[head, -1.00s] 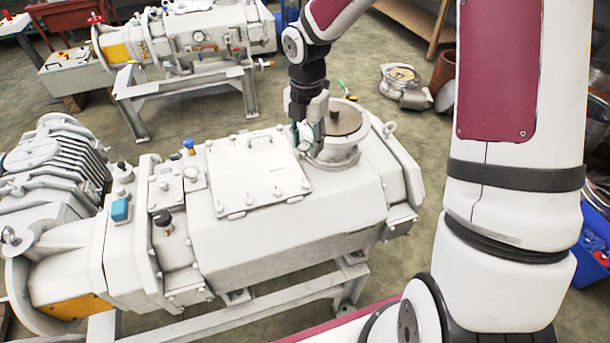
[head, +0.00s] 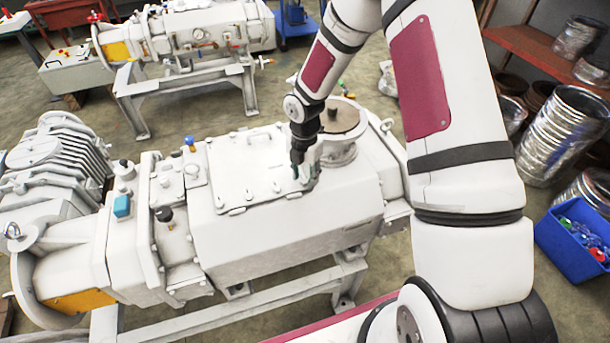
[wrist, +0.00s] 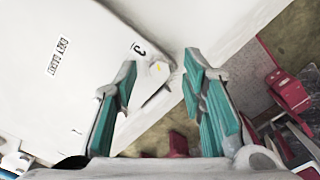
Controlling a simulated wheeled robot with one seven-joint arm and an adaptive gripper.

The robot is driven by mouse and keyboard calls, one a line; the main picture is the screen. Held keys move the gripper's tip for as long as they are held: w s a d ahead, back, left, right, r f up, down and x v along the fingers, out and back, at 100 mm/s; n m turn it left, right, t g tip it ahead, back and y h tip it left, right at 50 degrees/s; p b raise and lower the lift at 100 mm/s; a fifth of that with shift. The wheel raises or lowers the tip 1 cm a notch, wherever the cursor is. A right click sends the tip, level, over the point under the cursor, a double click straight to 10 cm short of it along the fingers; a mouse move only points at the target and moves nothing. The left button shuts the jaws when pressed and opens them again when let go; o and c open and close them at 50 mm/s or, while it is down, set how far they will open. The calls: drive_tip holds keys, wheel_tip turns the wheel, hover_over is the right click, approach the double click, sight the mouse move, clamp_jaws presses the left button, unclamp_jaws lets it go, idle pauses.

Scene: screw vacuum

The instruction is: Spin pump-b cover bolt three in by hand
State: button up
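The white rectangular cover (head: 245,165) lies on top of the near pump (head: 285,235), with small bolts around its edge. My gripper (head: 299,172) is over the cover's right-hand end, pointing down. In the wrist view my gripper (wrist: 158,63) is open, its green-padded fingers apart with nothing held. In the head view my gripper hides this spot.
A round port (head: 343,120) with a brown top stands just behind my gripper. Blue (head: 190,142) and black knobs rise at the pump's left. A second pump (head: 190,35) stands behind. A blue bin (head: 575,240) is at the right.

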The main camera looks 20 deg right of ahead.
drive_tip(key=shift+f, duration=0.1)
clamp_jaws()
